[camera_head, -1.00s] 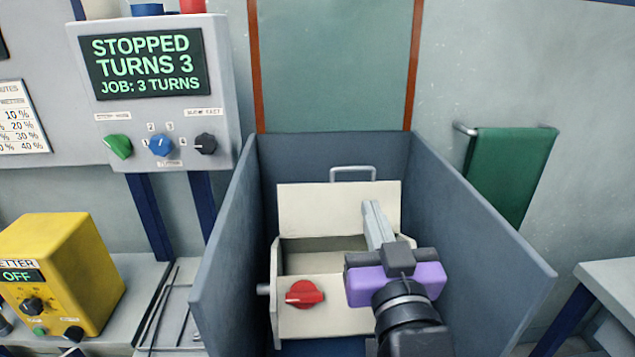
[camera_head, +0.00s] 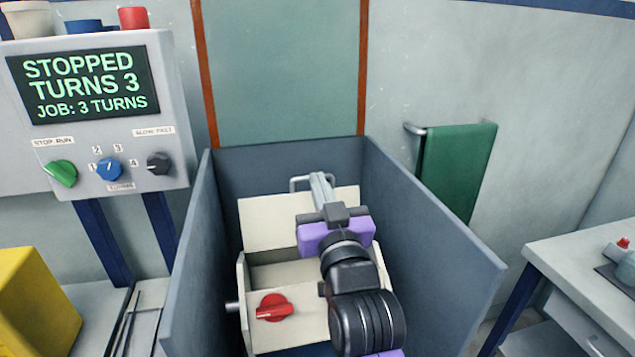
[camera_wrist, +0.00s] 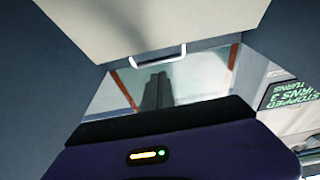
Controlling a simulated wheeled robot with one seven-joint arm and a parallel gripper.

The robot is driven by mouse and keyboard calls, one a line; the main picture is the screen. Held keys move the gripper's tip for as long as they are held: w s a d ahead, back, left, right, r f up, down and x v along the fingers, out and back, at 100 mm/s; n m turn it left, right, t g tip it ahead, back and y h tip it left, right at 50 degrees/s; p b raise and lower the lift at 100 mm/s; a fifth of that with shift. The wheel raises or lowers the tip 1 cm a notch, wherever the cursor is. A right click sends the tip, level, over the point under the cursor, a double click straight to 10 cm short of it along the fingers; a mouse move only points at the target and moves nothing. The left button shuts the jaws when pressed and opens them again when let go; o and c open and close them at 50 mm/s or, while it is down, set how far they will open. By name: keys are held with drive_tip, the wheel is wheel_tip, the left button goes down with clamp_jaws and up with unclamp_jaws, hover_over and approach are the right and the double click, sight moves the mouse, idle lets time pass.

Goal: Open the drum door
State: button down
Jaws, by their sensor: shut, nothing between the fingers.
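The cream drum (camera_head: 258,338) sits inside a blue-grey open-topped enclosure, with a red knob (camera_head: 272,307) on its front. Its flat cream door panel (camera_head: 262,222) stands raised at the back, and a recessed opening (camera_head: 275,272) shows in front of it. A metal handle (camera_head: 293,184) is at the panel's top edge; it also shows in the wrist view (camera_wrist: 150,63). My gripper (camera_head: 318,180) is shut and empty, its fingertips overlapping the handle in the head view. I cannot tell whether they touch it. My arm hides the drum's right part.
The enclosure's side walls (camera_head: 432,210) rise close on both sides of my arm. A control box (camera_head: 180,105) at left reads STOPPED, TURNS 3. A yellow box (camera_head: 35,310) stands at lower left, a green towel (camera_head: 455,170) hangs at right, and a bench (camera_head: 575,265) is at lower right.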

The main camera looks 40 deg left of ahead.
drive_tip(key=shift+w+a+f, duration=0.4)
drive_tip(key=shift+a, duration=0.1)
drive_tip(key=shift+w+a+r+p, duration=0.15)
drive_tip(key=shift+a+r+p, duration=0.05)
drive_tip(key=shift+p, duration=0.55)
drive_tip(key=w+a+g+h+p, duration=0.1)
drive_tip(key=h+p, duration=0.1)
drive_tip(key=p, duration=0.2)
drive_tip(key=shift+w+a+r+g, duration=0.1)
drive_tip(key=shift+w+a+g, duration=0.15)
drive_tip(key=shift+a+g, duration=0.15)
drive_tip(key=shift+g+h, duration=0.6)
drive_tip(key=shift+h, duration=0.1)
drive_tip(key=w+a+f, duration=0.3)
drive_tip(key=shift+a+f+p, duration=0.1)
drive_tip(key=shift+a+p, duration=0.15)
drive_tip(key=shift+p, duration=0.1)
drive_tip(key=shift+w+a+f+g+h, duration=0.3)
drive_tip(key=shift+f+g+h, duration=0.1)
drive_tip(key=shift+f+h, duration=0.15)
